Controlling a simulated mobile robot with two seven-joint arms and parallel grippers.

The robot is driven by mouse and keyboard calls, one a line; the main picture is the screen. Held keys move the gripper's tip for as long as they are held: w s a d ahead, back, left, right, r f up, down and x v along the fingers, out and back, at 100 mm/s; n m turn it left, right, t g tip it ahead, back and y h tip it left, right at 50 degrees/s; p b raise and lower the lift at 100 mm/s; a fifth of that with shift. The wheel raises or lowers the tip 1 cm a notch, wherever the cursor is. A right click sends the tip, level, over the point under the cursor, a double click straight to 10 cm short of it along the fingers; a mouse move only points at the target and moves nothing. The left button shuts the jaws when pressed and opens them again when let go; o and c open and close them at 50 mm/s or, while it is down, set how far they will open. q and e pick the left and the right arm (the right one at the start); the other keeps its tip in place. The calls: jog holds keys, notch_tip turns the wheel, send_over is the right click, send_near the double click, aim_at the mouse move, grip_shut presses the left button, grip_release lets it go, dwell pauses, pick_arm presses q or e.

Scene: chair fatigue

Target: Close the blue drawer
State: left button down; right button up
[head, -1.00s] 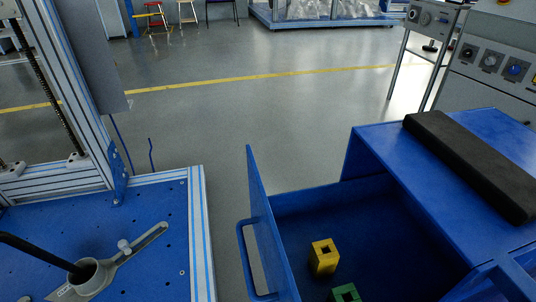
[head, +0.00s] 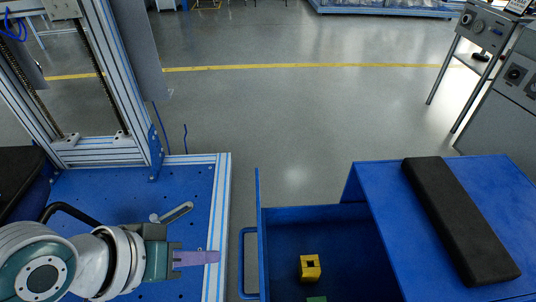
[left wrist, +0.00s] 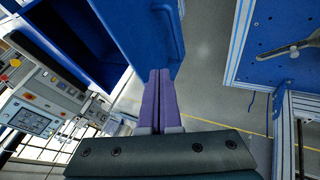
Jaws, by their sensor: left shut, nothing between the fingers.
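The blue drawer (head: 259,225) stands pulled out to the left from the blue cabinet (head: 385,205) in the head view. Its front panel carries a blue handle (head: 246,262) on the left side. My left gripper (head: 216,257) is shut and empty, its purple fingers pointing right toward the handle, with a gap between in the picture. In the left wrist view, the shut fingers (left wrist: 157,76) appear over or in front of the drawer's front panel (left wrist: 140,25); I cannot tell whether they touch it. My right gripper is not in view.
A yellow block (head: 310,267) and a green block (head: 317,299) lie inside the drawer. A black pad (head: 455,215) rests on the cabinet top. A blue perforated table (head: 185,190) with an aluminium frame stands at left. Grey floor is clear beyond the drawer.

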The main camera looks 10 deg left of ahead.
pick_arm(q)
jog(key=w+d+f, duration=0.2)
jog(key=d, duration=0.3)
jog(key=shift+w+f+b, duration=0.15)
jog(key=shift+w+b, duration=0.15)
jog(key=shift+b, duration=0.1)
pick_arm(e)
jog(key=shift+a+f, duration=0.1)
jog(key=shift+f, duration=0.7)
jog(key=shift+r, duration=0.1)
